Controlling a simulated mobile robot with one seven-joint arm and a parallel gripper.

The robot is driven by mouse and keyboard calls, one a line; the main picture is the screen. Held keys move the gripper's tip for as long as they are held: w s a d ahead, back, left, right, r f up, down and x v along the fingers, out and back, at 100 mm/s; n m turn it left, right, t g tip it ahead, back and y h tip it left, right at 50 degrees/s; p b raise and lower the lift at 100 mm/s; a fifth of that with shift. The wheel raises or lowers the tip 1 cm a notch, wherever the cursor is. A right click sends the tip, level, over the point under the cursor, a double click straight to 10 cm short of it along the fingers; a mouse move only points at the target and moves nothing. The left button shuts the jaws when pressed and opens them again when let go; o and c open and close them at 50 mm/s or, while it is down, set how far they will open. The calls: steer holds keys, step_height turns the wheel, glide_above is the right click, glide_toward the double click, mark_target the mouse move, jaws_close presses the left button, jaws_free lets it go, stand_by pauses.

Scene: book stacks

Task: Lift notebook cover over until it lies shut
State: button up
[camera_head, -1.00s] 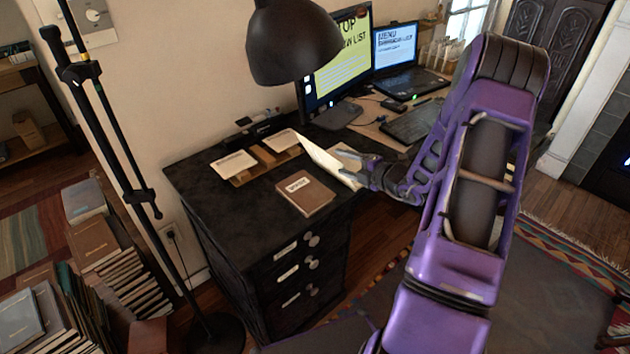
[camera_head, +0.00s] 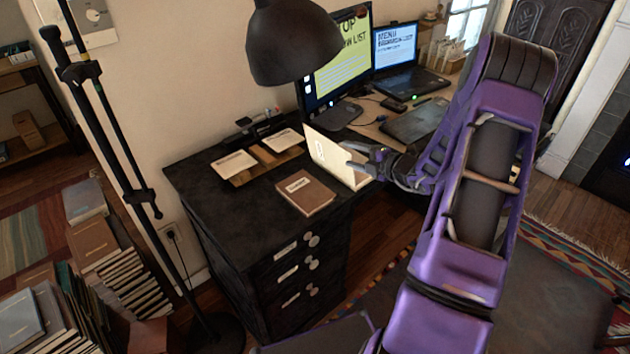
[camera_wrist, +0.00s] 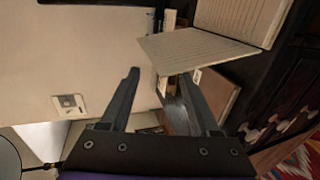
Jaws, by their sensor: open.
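The notebook stands part-open on the dark desk (camera_head: 225,200). In the head view its pale cover (camera_head: 328,160) is raised steeply, with a small label on the face turned left. A strip of its page block (camera_head: 352,178) shows low on the right. In the wrist view a lined panel (camera_wrist: 195,48) and a second lined panel (camera_wrist: 238,18) meet at an angle. My gripper (camera_head: 356,160) is open at the right of the raised cover. In the wrist view my gripper (camera_wrist: 160,78) has its fingers apart, the right fingertip close to the lined panel; contact cannot be told.
A closed brown book (camera_head: 305,192) lies on the desk, left of the notebook. Pale cards (camera_head: 234,164) on a wooden holder lie behind it. A black lamp (camera_head: 290,45) hangs above. A monitor (camera_head: 340,65) and laptop (camera_head: 405,60) stand at the back. The front-left desktop is clear.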

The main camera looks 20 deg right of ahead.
steer(key=shift+d, duration=0.1)
steer(key=shift+w+d+r, duration=0.15)
steer(key=shift+w+d, duration=0.05)
steer(key=shift+d, duration=0.2)
steer(key=shift+w+d+r, duration=0.1)
steer(key=shift+w+d, duration=0.05)
steer(key=shift+d, duration=0.25)
steer(key=shift+w+d+r, duration=0.1)
steer(key=shift+w+d, duration=0.05)
steer(key=shift+d, duration=0.35)
steer(key=shift+w+d, duration=0.15)
steer(key=shift+d, duration=0.3)
steer(key=shift+w+d, duration=0.35)
steer(key=shift+d, duration=0.5)
stand_by(0.4)
